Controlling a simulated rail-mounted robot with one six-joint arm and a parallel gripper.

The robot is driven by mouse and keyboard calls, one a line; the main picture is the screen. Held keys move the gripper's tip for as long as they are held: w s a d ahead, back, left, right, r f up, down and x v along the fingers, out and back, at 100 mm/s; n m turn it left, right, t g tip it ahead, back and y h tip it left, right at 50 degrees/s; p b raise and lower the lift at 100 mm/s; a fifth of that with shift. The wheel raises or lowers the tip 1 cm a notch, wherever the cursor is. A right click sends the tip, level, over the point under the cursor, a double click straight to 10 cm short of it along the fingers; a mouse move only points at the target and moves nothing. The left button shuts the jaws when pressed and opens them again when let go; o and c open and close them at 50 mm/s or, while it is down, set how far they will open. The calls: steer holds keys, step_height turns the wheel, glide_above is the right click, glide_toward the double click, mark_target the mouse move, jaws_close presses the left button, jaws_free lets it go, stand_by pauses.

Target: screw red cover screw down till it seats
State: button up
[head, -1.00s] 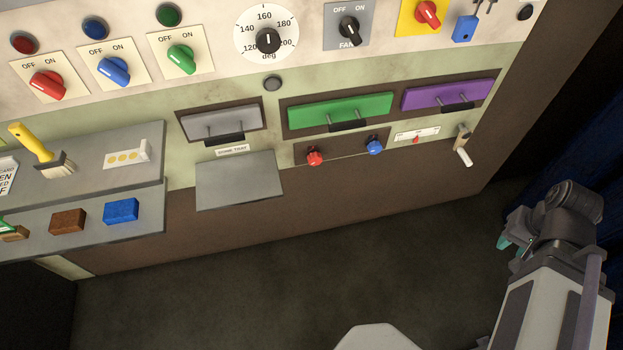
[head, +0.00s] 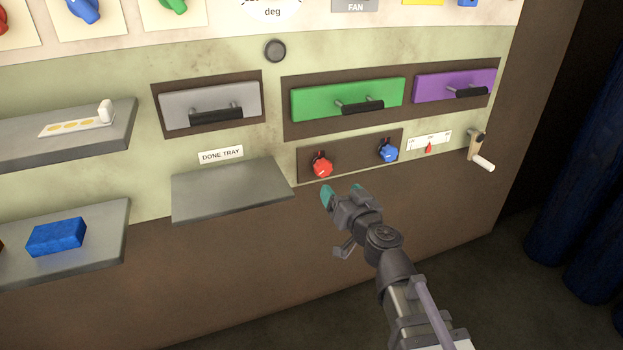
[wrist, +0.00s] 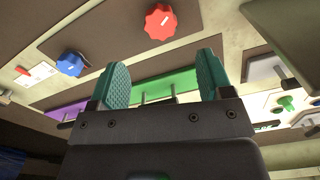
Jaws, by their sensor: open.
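The red cover screw (head: 322,167) is a lobed red knob standing out from the brown panel (head: 350,153) below the green drawer. It also shows in the wrist view (wrist: 161,22), above and between my fingers and apart from them. My gripper (head: 341,191) is open and empty, with teal finger pads, just below and to the right of the red screw in the head view. Its fingers also show in the wrist view (wrist: 164,80). I cannot tell how far in the screw sits.
A blue knob (head: 388,150) is on the same panel to the right. A red-pointer scale (head: 430,141) and a crank (head: 480,150) lie further right. The empty done tray (head: 230,190) juts out at left. Green (head: 345,100) and purple (head: 453,86) drawers are above.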

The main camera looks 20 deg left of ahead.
mark_target(323, 170)
steer(key=x, duration=1)
steer(key=shift+w+a, duration=0.3)
steer(key=c, duration=0.9)
steer(key=shift+s+m, duration=0.1)
steer(key=shift+m, duration=0.3)
steer(key=m, duration=1.1)
steer(key=shift+r+m, duration=0.1)
steer(key=shift+m, duration=0.2)
steer(key=shift+s+m, duration=0.1)
steer(key=shift+m, duration=1.5)
